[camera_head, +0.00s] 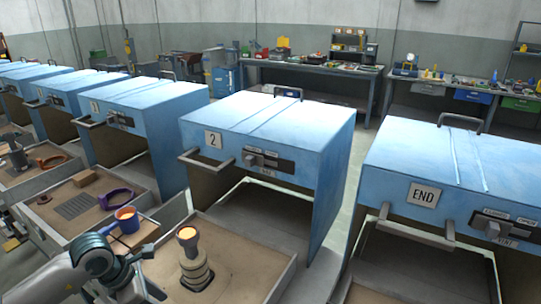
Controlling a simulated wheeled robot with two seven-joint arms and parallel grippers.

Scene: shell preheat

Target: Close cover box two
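Cover box two (265,125) is a blue hood with a "2" plate (213,140) on its front, in the middle of the view. A grey bar handle (208,162) sticks out from its lower left front. The hood's front is open below, and its brown-floored tray (235,262) reaches forward out of it. A stepped metal piece (193,262) with a glowing orange top stands upright in this tray. My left gripper (138,284) is at the lower left, near that tray's left wall, apart from the handle. Its fingertips are not clear. My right gripper is out of view.
The "END" box (445,165) stands to the right, with a narrow gap between. Another blue box (145,105) stands left; its tray (75,205) holds a purple ring (117,197) and a grille. A blue cup (127,220) sits near the trays' shared edge. Workbenches line the back wall.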

